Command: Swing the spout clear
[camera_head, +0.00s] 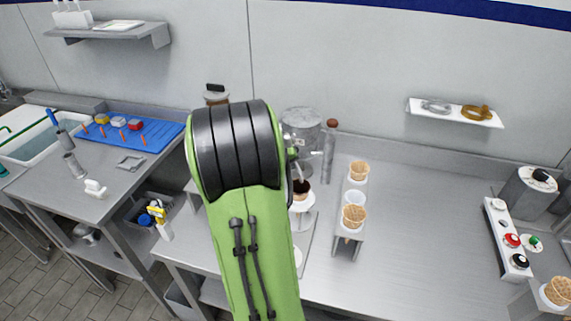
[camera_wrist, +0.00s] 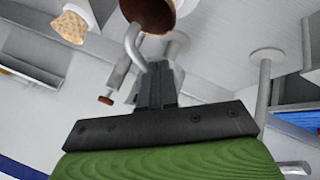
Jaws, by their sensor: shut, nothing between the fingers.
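The spout (camera_wrist: 131,42) shows in the wrist view as a thin grey bent tube, its curved end beside a brown-filled cup or cone (camera_wrist: 155,14). My gripper (camera_wrist: 160,70) is shut and empty, with its dark fingers close to the tube; I cannot tell whether they touch. In the head view a thin pale spout (camera_head: 300,172) hangs just above a brown-filled holder (camera_head: 300,187) on a white stand. A grey drum-like vessel (camera_head: 302,122) stands behind it. My green arm hides my fingers and part of this station in that view.
A rack with wafer cones (camera_head: 354,216) stands just right of the station. A grey cylinder with a brown knob (camera_head: 330,150) is close behind. The counter (camera_head: 430,230) further right is clear up to a white button panel (camera_head: 506,240). A blue mat (camera_head: 140,132) lies left.

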